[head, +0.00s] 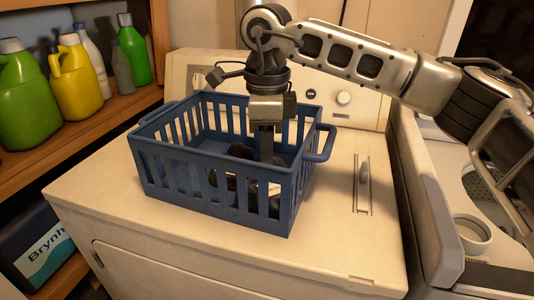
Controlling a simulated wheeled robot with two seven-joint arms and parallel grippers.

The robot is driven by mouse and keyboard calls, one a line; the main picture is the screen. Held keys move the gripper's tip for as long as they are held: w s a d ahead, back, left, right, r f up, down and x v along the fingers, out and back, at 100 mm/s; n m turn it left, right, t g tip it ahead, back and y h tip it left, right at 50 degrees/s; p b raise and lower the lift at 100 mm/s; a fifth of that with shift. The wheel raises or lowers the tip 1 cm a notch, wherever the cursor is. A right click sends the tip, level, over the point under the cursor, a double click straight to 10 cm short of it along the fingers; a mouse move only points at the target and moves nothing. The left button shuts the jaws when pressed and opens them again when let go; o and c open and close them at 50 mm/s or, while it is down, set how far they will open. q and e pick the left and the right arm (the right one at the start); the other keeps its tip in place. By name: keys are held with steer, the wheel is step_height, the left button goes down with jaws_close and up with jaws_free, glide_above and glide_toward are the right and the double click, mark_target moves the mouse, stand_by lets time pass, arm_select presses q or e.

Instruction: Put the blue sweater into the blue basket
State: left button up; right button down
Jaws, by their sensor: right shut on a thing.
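The blue basket (157,170) stands on top of the white dryer-like machine, with slatted sides and two side handles. My right gripper (266,158) points straight down into the basket, with its fingers below the rim level. It is shut on a dark, bunched cloth (233,183), which looks like the blue sweater. The cloth is inside the basket near its floor, partly hidden by the front slats and by the gripper. I cannot tell from this view whether the cloth rests on the basket floor. My left gripper is not in view.
A wooden shelf (98,122) with green and yellow bottles (77,80) stands at the left. A dark box (35,250) sits low on it. A control panel (343,97) rises behind the basket. The machine top (340,235) right of the basket is mostly clear.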

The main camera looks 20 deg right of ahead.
steer(key=shift+f, duration=0.9)
steer(key=shift+f, duration=0.1)
steer(key=c, duration=1.3)
jaws_free()
steer(key=shift+o, duration=0.2)
step_height(320, 180, up, 12)
